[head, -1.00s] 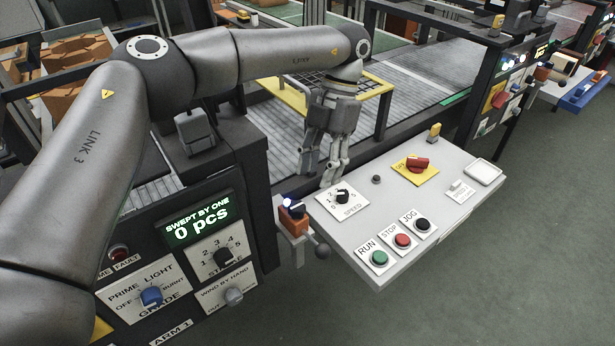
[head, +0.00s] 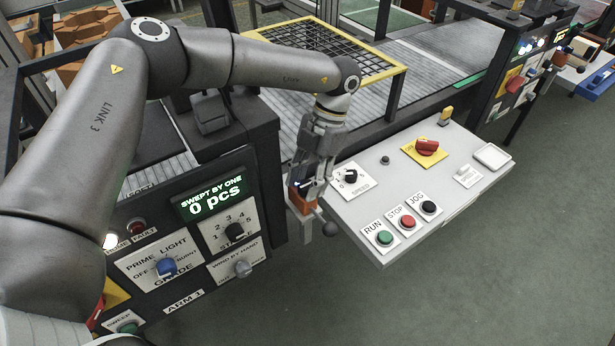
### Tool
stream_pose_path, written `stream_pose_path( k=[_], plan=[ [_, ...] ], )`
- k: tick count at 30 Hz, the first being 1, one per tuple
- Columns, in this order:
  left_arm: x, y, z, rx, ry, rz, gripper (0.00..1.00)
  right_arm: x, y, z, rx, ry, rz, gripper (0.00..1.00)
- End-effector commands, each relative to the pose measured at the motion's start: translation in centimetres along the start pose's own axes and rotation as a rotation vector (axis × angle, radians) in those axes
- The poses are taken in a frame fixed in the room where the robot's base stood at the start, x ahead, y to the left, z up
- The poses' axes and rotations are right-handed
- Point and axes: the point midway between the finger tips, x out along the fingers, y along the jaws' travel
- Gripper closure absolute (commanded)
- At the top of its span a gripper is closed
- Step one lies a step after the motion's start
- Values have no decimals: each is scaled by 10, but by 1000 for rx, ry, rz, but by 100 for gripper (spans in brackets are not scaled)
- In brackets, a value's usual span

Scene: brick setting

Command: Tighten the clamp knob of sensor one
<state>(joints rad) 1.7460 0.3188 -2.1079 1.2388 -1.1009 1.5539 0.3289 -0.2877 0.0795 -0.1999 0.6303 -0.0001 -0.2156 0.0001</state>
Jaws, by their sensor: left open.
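An orange sensor block (head: 299,200), likely sensor one, sits on a pale bracket between the dark machine cabinet and the grey control panel. A dark round knob (head: 329,230) sticks out to the right of its bracket, below the panel's left edge. My left gripper (head: 308,185) points down at the sensor, with its fingers open over the top of the block and partly hiding it. The fingertips appear above the knob and apart from it; exact contact with the sensor cannot be told. My right gripper is not in view.
Open floor (head: 480,280) lies in front.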

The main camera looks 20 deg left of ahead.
Motion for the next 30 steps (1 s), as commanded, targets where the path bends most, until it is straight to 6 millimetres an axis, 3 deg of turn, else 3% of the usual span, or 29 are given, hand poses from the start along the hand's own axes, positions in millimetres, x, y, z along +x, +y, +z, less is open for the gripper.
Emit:
stream_pose_path(
  k=[6,14,23,30],
  plan=[
    [0,0,0,0,0,0,60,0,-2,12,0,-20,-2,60],
    [0,0,0,0,0,0,91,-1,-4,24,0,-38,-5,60],
    [1,0,0,50,-1,21,91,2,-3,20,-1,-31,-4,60],
    [1,-1,1,187,-1,77,91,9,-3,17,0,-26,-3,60]
  ],
)
